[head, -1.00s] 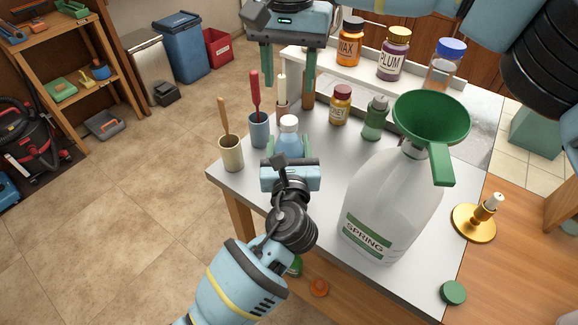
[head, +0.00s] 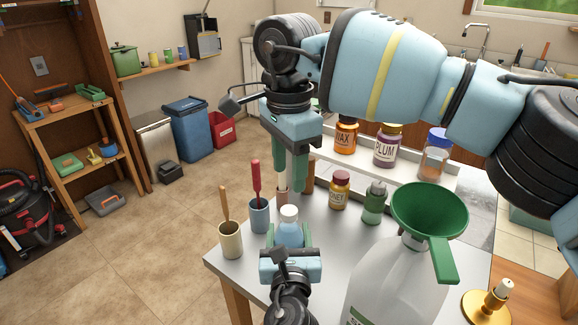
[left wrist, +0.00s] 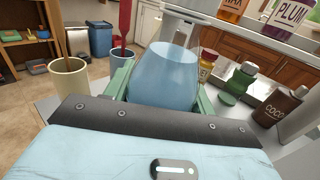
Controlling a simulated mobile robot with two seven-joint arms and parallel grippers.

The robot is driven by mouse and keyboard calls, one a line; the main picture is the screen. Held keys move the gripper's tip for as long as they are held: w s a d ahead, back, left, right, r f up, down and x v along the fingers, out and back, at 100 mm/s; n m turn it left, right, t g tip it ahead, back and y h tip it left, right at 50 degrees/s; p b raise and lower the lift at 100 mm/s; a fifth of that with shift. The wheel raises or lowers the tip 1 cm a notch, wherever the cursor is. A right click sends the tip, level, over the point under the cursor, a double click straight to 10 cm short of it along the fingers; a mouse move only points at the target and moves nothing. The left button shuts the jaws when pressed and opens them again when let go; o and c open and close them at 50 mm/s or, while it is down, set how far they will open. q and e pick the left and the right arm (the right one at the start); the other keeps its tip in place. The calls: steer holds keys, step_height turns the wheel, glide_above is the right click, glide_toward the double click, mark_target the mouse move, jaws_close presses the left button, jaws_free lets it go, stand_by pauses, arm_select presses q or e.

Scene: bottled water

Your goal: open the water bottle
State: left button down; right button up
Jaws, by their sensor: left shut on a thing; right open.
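The water bottle (head: 289,234) is small and blue with a white cap (head: 289,212), upright at the table's near left part. My left gripper (head: 290,246) is shut around its body, its fingers mostly hidden in the head view. In the left wrist view the translucent blue bottle (left wrist: 165,75) stands between the green fingers, its cap out of frame. My right gripper (head: 290,188) points down with green fingers open and empty. In the head view its tips appear just above the cap; how far apart in depth is unclear.
A cream cup (head: 231,240) and a blue cup (head: 259,216) with handles sticking up stand left of the bottle. A brown-capped jar (head: 339,190) and green bottle (head: 375,203) stand behind right. A large jug (head: 398,285) with a green funnel (head: 430,212) stands right.

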steer(key=m, duration=0.4)
steer(key=shift+m, duration=0.4)
steer(key=m, duration=0.4)
steer(key=shift+m, duration=0.3)
steer(key=m, duration=0.4)
steer(key=shift+m, duration=0.3)
steer(key=m, duration=1)
steer(key=shift+m, duration=0.3)
steer(key=m, duration=1)
steer(key=shift+m, duration=0.3)
steer(key=m, duration=0.4)
steer(key=shift+m, duration=0.4)
